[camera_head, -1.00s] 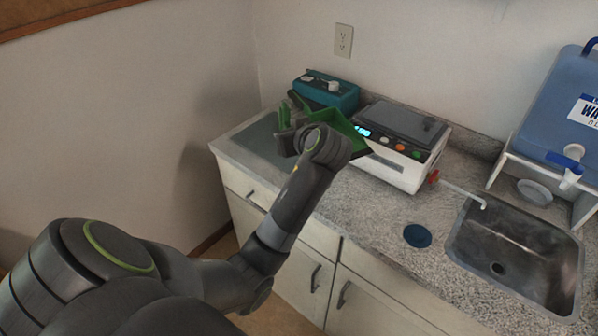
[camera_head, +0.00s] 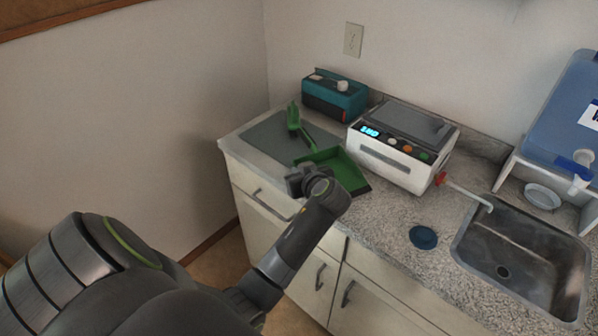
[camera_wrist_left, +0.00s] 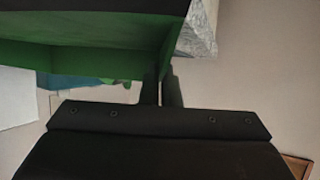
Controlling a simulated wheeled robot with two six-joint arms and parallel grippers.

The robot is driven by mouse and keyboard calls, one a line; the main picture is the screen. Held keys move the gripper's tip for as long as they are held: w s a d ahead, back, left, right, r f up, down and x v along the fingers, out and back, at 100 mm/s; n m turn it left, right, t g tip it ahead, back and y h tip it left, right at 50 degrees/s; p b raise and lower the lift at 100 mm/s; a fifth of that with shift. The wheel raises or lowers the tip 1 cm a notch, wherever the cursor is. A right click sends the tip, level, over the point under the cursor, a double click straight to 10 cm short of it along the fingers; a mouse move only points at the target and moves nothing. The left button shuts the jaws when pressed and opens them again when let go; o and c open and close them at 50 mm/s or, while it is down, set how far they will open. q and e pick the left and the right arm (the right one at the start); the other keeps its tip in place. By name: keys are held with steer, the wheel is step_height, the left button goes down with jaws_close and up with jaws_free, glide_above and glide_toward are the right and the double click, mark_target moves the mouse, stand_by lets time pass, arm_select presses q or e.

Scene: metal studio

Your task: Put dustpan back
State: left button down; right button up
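The green dustpan (camera_head: 343,166) is low over the left end of the counter, its pan toward the right and its handle (camera_head: 294,117) reaching back-left over the dark mat. I cannot tell whether it touches the counter. My left gripper (camera_head: 297,180) is at the near-left edge of the pan, partly hidden by its own wrist. In the left wrist view its two fingers (camera_wrist_left: 165,88) are close together at the side edge of the green pan (camera_wrist_left: 100,62) and look shut on it. My right gripper is in neither view.
A dark mat (camera_head: 268,142) lies on the counter's left end. A teal box (camera_head: 335,98) stands behind, and a white device (camera_head: 395,160) stands close right of the dustpan. A blue disc (camera_head: 423,237) and the sink (camera_head: 520,262) are farther right.

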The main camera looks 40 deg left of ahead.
arm_select(q)
steer(key=shift+f+b, duration=0.3)
steer(key=c, duration=1.7)
jaws_free()
steer(key=shift+r, duration=0.15)
